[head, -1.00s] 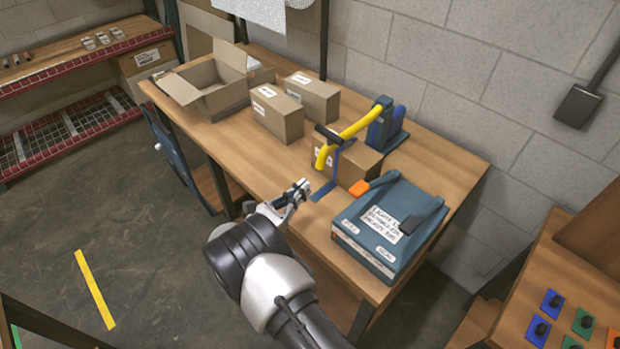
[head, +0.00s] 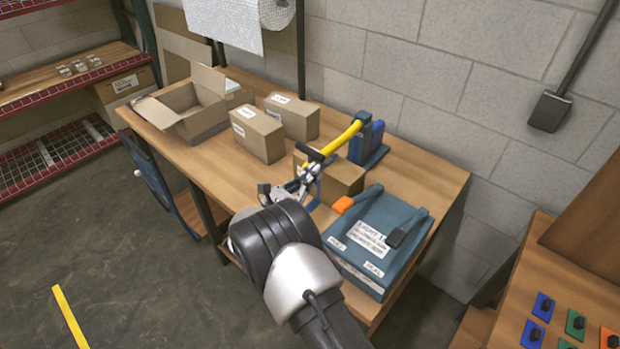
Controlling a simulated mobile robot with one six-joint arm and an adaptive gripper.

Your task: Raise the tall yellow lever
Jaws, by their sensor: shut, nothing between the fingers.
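The tall yellow lever (head: 342,138) sits on the workbench in the head view. It is a yellow bar with a black grip (head: 310,152) and a blue base (head: 369,142) at the back. The bar slopes down from the base toward the front left. My gripper (head: 308,176) is shut and empty, just below the grip, and covers the lever's lower front end. I cannot tell whether it touches the lever.
A cardboard box (head: 345,178) stands under the lever. Closed cartons (head: 257,135) and an open box (head: 192,120) stand to the left.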

